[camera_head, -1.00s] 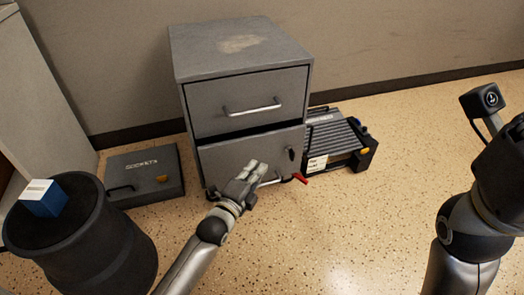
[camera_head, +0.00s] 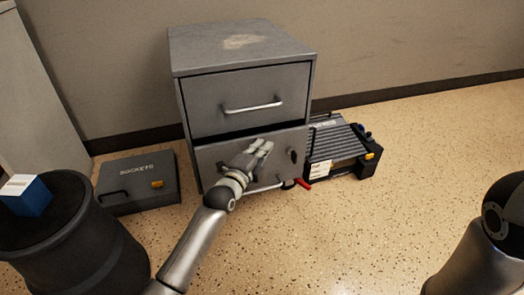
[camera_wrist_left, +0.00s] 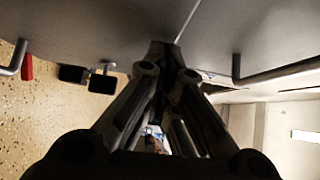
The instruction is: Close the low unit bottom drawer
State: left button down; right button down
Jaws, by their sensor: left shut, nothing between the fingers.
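The low unit (camera_head: 240,60) is a grey two-drawer cabinet against the wall. Its top drawer (camera_head: 220,95) is shut. Its bottom drawer (camera_head: 217,155) stands slightly out, with a dark gap along its top edge. My left gripper (camera_head: 264,146) is shut and empty at the bottom drawer's front, above its bar handle (camera_head: 265,186), partly hiding both. In the left wrist view the shut fingers (camera_wrist_left: 165,50) point at the drawer front near the seam; I cannot tell whether they touch it. My right gripper is out of view.
A grey case (camera_head: 140,183) lies left of the unit. A dark ribbed case (camera_head: 335,142) lies right of it, and a red item (camera_head: 304,184) shows near the drawer's corner. A black bin (camera_head: 75,250) with a blue box (camera_head: 27,195) stands front left. Floor at right is clear.

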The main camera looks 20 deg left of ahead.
aim_at(255, 139)
pick_arm(q)
jog(key=shift+w+a, duration=0.1)
jog(key=w+a, duration=0.1)
jog(key=w+a+b, duration=0.1)
jog(key=w, duration=0.1)
jog(key=shift+w+a+r, duration=0.2)
jog(key=shift+w+a, duration=0.05)
jog(key=shift+a, duration=0.05)
dwell(0.4)
